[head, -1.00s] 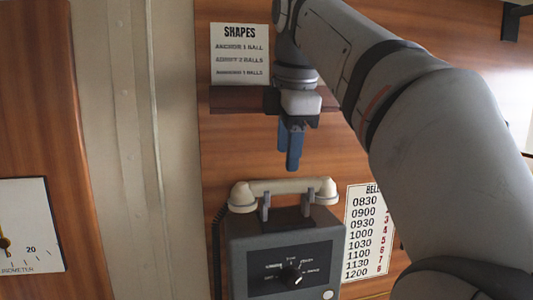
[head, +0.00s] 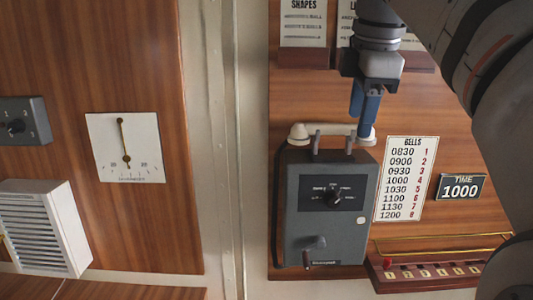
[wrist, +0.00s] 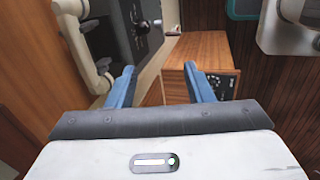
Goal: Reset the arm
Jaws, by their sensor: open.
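My gripper (head: 366,103) hangs fingers-down in the head view, in front of the wood panel. Its blue fingers overlap the right end of the cream telephone handset (head: 333,131) in the picture; I cannot tell the depth between them. In the wrist view my gripper (wrist: 160,88) has its two blue fingers spread apart, with nothing between them. The handset rests on the cradle of a grey telephone box (head: 300,225) with a dial and a crank. The handset also shows at the upper left of the wrist view (wrist: 85,50).
A bells chart (head: 405,180), a time sign (head: 461,187) and a ledge with a red peg (head: 388,264) are right of the telephone. Signs (head: 303,22) hang above. A clinometer (head: 125,147), a grey switch box (head: 22,121) and a white louvred box (head: 45,228) are at left.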

